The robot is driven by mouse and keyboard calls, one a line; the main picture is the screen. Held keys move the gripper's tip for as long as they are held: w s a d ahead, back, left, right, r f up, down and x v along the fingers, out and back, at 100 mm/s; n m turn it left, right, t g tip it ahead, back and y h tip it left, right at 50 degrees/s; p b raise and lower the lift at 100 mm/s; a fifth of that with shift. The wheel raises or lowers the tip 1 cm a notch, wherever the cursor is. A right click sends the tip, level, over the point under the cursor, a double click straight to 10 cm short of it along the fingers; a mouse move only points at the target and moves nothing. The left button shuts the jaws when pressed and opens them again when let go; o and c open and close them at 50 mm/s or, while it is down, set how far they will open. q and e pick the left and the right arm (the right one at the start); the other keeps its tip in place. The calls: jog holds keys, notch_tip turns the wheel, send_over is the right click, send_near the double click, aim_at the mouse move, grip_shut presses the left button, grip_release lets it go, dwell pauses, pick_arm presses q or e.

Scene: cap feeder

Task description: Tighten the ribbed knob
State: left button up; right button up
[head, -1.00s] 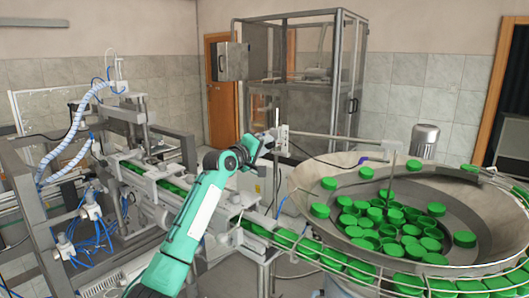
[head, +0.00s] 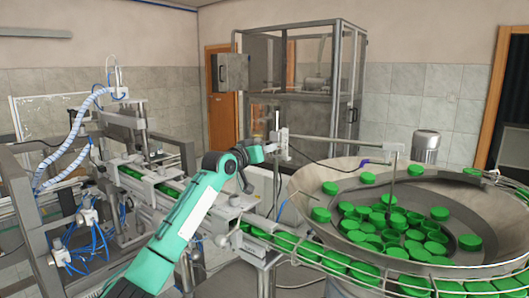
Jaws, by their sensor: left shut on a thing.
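My left arm comes in from the lower left, and its wrist reaches the upright post (head: 284,146) beside the cap bowl. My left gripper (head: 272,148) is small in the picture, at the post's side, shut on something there. The ribbed knob is too small and too covered by the gripper to make out on its own. My right gripper is not in view.
The large feeder bowl (head: 470,195) with many loose green caps (head: 388,199) fills the right. A railed chute (head: 315,252) of green caps runs below the post. A conveyor machine (head: 130,125) with blue hoses stands left. A glazed cabinet (head: 300,85) stands behind.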

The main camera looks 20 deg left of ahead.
pick_arm(q)
jog(key=shift+m, duration=0.7)
jog(key=o, duration=1)
jog(key=shift+r, duration=0.15)
jog(key=shift+r+b, duration=2.15)
jog(key=shift+r, duration=7.75)
